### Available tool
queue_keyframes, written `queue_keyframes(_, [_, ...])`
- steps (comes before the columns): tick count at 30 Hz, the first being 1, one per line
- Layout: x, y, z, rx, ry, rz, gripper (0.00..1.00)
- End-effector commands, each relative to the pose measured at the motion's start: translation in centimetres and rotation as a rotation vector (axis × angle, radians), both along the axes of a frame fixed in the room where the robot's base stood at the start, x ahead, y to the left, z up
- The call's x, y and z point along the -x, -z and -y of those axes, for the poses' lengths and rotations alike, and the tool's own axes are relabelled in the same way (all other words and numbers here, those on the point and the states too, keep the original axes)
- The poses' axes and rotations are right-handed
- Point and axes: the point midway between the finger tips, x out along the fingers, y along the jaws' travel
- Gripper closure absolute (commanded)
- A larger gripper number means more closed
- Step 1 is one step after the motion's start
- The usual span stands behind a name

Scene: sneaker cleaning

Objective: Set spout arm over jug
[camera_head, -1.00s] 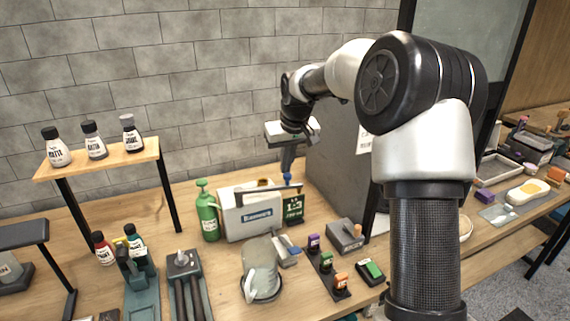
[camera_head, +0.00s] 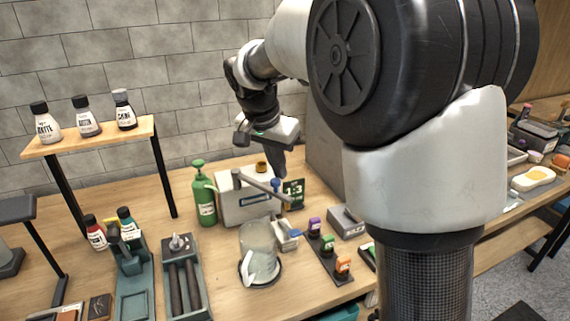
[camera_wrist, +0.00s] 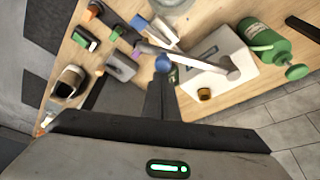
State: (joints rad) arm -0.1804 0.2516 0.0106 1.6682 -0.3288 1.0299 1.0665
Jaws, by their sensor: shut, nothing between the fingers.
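The grey spout arm (camera_head: 258,186) is pivoted on top of the white dispenser box (camera_head: 243,207). It slants across the box toward the front right, and its free end lies behind and to the right of the jug's top. It also shows in the wrist view (camera_wrist: 200,63). The clear jug (camera_head: 257,243) stands upright on a round dark base in front of the box. My gripper (camera_head: 279,172) is shut and empty, pointing down just behind the spout arm. In the wrist view its fingertips (camera_wrist: 160,82) are close to a blue knob (camera_wrist: 162,63) beside the arm; contact is unclear.
A green pump bottle (camera_head: 204,198) stands left of the box. A dark number card (camera_head: 294,193) stands to its right. Small coloured bottles (camera_head: 328,246) sit in a rack right of the jug, near a grey block (camera_head: 347,221). A tool tray (camera_head: 184,278) lies left of the jug.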

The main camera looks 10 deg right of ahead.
Motion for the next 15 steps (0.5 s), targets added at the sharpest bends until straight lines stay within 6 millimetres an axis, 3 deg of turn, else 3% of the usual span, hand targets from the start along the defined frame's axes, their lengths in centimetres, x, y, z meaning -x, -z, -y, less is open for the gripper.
queue_keyframes(15, [3.1,0.0,-4.8,0.0,0.407,0.0,1.0])
